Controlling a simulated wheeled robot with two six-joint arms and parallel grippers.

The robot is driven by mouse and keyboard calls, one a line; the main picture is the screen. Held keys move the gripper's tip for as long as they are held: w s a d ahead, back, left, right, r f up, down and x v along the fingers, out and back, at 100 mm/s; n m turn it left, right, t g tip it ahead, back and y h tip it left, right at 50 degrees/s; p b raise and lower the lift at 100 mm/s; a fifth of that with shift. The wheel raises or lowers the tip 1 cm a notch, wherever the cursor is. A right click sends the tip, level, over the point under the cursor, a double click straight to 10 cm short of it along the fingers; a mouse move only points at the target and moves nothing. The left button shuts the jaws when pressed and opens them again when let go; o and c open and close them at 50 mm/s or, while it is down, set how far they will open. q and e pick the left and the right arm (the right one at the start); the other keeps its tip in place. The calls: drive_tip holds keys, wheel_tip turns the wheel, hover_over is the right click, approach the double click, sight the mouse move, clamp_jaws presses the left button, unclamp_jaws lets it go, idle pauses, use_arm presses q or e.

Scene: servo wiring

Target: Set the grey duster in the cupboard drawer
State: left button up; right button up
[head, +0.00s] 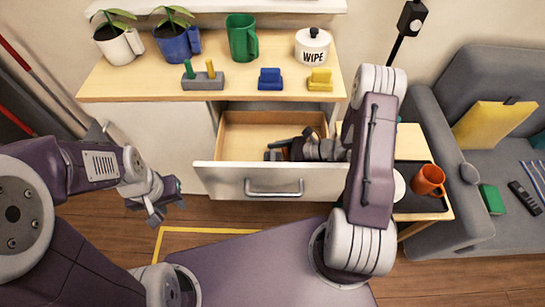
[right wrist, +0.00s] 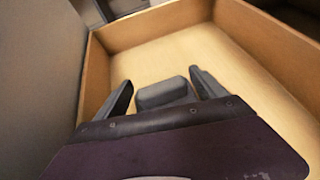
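The cupboard drawer (head: 230,135) is pulled open below the cupboard top, its white front with a metal handle facing me. My right gripper (head: 276,152) reaches into the drawer from the right. In the right wrist view, the grey duster (right wrist: 165,94) is a small dark grey block between the two spread fingers of that gripper (right wrist: 160,78), over the pale drawer floor. I see small gaps beside it; whether it touches the floor I cannot tell. In the head view the duster is not clearly distinguishable from the fingers. My left gripper (head: 168,210) is open and empty, left of the drawer.
The cupboard top (head: 150,80) holds two potted plants, a green mug (head: 242,38), a white WIPE pot (head: 312,46) and small coloured blocks. Right of the drawer, a side table carries a dark tray (head: 420,204) with an orange mug (head: 428,180). A grey sofa (head: 440,130) stands far right.

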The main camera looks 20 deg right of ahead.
drive_tip(key=shift+r, duration=0.15)
drive_tip(key=shift+d+r, duration=0.15)
drive_tip(key=shift+d, duration=0.05)
drive_tip(key=p+v, duration=0.3)
drive_tip(key=v, duration=0.8)
drive_tip(key=shift+s+d, duration=0.2)
drive_tip(key=shift+s, duration=0.05)
drive_tip(key=shift+r, duration=0.2)
